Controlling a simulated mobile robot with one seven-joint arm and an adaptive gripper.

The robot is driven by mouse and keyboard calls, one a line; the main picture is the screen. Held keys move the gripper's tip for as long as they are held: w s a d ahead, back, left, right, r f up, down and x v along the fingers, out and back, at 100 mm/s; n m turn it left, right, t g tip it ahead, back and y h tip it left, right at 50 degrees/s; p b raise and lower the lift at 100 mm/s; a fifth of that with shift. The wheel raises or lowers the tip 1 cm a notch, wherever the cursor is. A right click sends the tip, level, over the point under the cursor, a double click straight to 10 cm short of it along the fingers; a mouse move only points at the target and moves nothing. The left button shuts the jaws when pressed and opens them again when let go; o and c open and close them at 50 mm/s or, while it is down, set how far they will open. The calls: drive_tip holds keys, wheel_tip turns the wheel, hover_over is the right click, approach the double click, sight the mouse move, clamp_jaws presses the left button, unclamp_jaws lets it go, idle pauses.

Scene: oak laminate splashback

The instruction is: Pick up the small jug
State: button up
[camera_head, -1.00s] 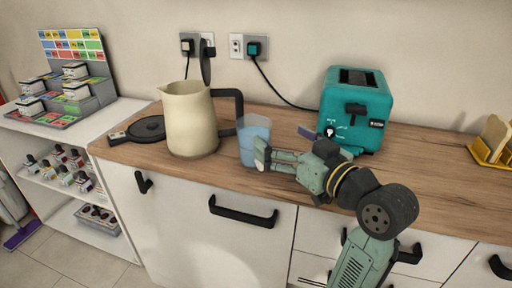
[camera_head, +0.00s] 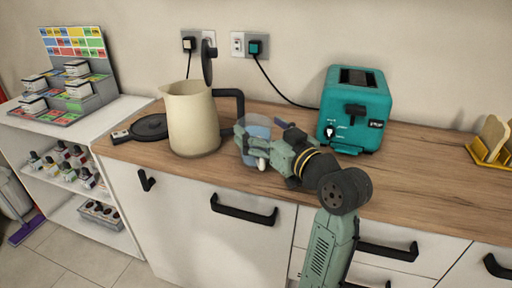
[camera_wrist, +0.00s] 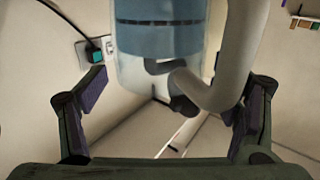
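The small jug (camera_head: 257,127) is a translucent vessel with blue in it. It stands on the wooden counter between the cream kettle and the teal toaster, and my gripper hides part of it in the head view. My gripper (camera_head: 252,147) is at the jug's near side. In the wrist view the jug (camera_wrist: 160,42) is at the top centre with a pale curved handle (camera_wrist: 235,60) to its right. The two fingers of my gripper (camera_wrist: 168,100) are spread wide, left and right of the jug. I cannot tell whether either finger touches it.
The cream kettle (camera_head: 192,120), with black handle and raised lid, stands close on the left. The teal toaster (camera_head: 355,108) stands to the right, and a yellow rack (camera_head: 487,155) at the far right. The counter (camera_head: 420,170) between them is clear.

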drive_tip(key=c, duration=1.7)
drive_tip(key=shift+c, duration=0.5)
drive_tip(key=shift+r, duration=0.15)
